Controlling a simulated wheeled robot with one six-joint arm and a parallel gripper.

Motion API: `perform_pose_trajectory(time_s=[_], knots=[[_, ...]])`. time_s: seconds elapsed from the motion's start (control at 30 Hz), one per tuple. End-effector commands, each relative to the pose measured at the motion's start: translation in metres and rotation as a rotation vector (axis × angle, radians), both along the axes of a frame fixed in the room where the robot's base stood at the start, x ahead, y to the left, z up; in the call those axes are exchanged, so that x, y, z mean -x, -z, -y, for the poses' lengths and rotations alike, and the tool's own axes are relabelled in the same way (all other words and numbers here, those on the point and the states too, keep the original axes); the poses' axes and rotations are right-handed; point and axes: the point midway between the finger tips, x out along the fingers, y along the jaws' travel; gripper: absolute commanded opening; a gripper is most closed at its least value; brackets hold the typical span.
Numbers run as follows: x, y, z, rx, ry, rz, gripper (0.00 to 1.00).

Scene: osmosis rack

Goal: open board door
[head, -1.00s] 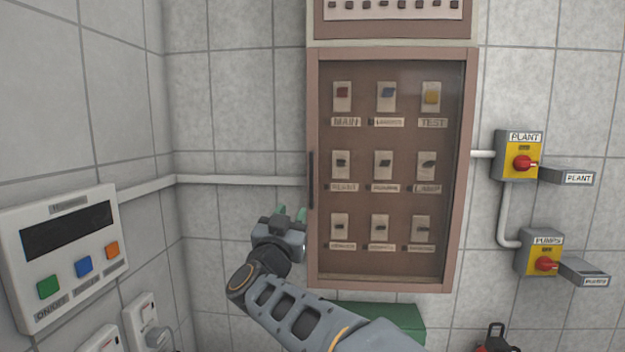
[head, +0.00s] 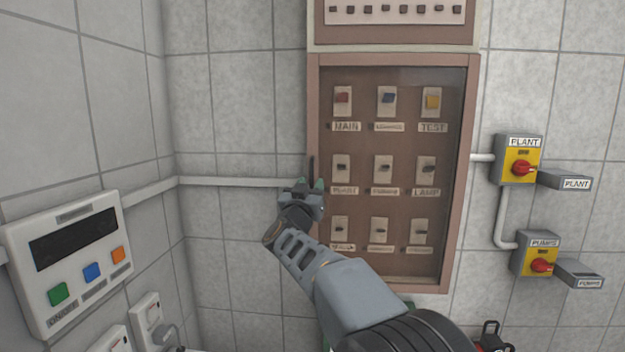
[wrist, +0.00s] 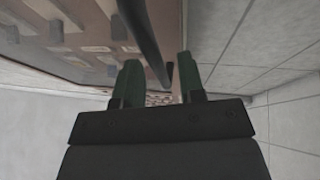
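The board door (head: 465,240) is a brown frame with a see-through pane, shut over rows of switches. Its dark vertical handle (head: 311,167) is on the left edge of the frame. My gripper (head: 306,185) is at the lower part of this handle. In the wrist view the green-tipped fingers of my gripper (wrist: 158,85) are apart, and the dark handle bar (wrist: 145,40) runs down into the space between them. I cannot tell whether either finger touches the bar.
A white panel (head: 72,250) with green, blue and orange buttons is on the left wall. Yellow PLANT (head: 518,160) and PUMPS (head: 536,254) switches with red knobs are right of the board. A pale pipe (head: 235,182) runs along the wall behind my gripper.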

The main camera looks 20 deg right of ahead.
Motion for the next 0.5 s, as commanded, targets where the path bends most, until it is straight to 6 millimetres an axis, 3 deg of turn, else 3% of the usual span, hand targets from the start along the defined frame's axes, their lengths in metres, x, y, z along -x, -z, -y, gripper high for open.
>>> perform_pose_trajectory(time_s=[0.5], knots=[[-0.0081, -0.0037, 0.0073, -0.001, 0.0, 0.0, 0.35]])
